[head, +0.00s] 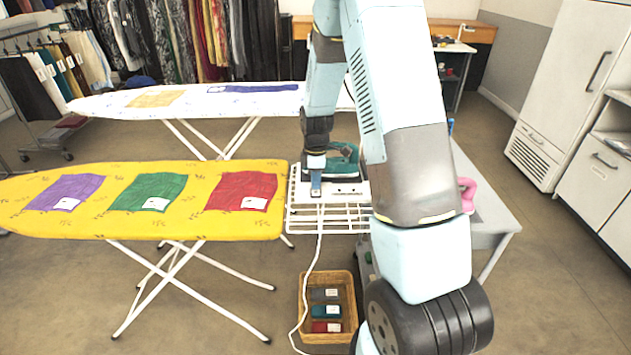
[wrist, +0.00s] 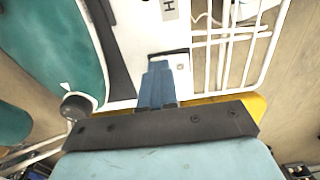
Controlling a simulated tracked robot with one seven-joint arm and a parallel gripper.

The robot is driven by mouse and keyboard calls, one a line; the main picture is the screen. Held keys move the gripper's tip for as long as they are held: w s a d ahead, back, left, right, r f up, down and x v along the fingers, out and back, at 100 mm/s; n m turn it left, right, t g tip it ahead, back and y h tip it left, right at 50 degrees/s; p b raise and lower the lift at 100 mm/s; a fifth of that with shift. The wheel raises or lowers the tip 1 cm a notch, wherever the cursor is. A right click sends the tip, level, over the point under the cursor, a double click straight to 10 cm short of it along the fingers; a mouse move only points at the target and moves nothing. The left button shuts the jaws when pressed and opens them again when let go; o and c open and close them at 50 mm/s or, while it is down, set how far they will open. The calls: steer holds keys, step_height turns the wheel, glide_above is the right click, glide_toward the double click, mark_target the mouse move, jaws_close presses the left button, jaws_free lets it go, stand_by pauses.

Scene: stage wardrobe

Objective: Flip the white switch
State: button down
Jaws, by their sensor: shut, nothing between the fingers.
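My gripper (head: 316,190) is shut and empty, its blue fingers pointing down at a white panel (head: 347,189) at the end of the yellow ironing board. In the wrist view the closed fingertips (wrist: 158,68) are over this white panel (wrist: 140,25), by a small white piece with a dark edge (wrist: 181,62). This piece may be the white switch; the fingers partly cover it, and I cannot tell its position or whether they touch it. A label with an H lies farther up the panel.
A teal iron (head: 343,160) stands right beside the panel; it fills the left of the wrist view (wrist: 45,45). A white wire rack (head: 330,220) is below the panel. A white cord hangs to the floor past a wicker basket (head: 303,300). The yellow ironing board (head: 110,228) holds folded cloths.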

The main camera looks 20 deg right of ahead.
steer(key=shift+s+a+r, duration=0.2)
steer(key=shift+s+r, duration=0.05)
steer(key=shift+s, duration=0.45)
steer(key=shift+r, duration=0.1)
step_height(320, 180, up, 14)
steer(key=w, duration=0.2)
steer(key=shift+d+f, duration=0.25)
steer(key=shift+d, duration=0.05)
stand_by(0.3)
